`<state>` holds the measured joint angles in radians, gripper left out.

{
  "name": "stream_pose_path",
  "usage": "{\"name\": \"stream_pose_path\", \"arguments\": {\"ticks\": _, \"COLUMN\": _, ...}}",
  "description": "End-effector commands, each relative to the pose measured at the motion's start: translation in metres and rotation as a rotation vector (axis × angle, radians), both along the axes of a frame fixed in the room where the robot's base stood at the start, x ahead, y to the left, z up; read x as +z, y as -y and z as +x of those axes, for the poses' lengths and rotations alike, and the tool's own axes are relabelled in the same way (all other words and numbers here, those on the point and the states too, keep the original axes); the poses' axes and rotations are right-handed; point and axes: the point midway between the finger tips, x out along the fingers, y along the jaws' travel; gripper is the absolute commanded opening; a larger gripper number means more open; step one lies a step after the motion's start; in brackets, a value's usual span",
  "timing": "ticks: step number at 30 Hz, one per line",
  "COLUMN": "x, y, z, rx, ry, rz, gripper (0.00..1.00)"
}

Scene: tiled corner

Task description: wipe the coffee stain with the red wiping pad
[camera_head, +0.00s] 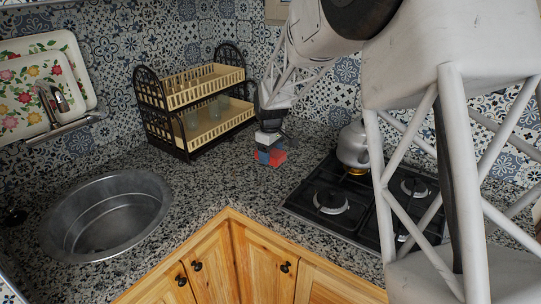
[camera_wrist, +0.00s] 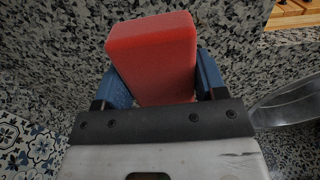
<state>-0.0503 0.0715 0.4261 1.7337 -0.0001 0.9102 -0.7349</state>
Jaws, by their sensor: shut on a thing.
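The red wiping pad (camera_wrist: 152,58) is a block held between the two blue fingers of my gripper (camera_wrist: 161,80) in the wrist view. In the head view the pad (camera_head: 276,157) shows red beside a blue finger, low at the speckled counter, between the dish rack and the stove. My gripper (camera_head: 268,148) is shut on it. I cannot tell whether the pad touches the counter. I cannot make out the coffee stain on the dark speckled surface in either view.
A two-tier dish rack (camera_head: 164,109) with glasses stands left of my gripper. A black gas stove (camera_head: 312,213) with a kettle (camera_head: 353,146) is to the right. A round metal sink (camera_head: 107,211) is at left. The speckled counter (camera_head: 228,180) between them is clear.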

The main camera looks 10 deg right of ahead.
Motion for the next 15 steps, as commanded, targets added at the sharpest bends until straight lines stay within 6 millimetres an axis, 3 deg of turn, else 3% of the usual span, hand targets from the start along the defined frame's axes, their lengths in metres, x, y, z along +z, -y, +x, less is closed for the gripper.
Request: {"name": "stream_pose_path", "arguments": {"ticks": 15, "x": -0.0005, "y": -0.0075, "z": 0.0052, "rx": 0.001, "ry": 0.0, "rz": 0.0, "gripper": 0.43}}
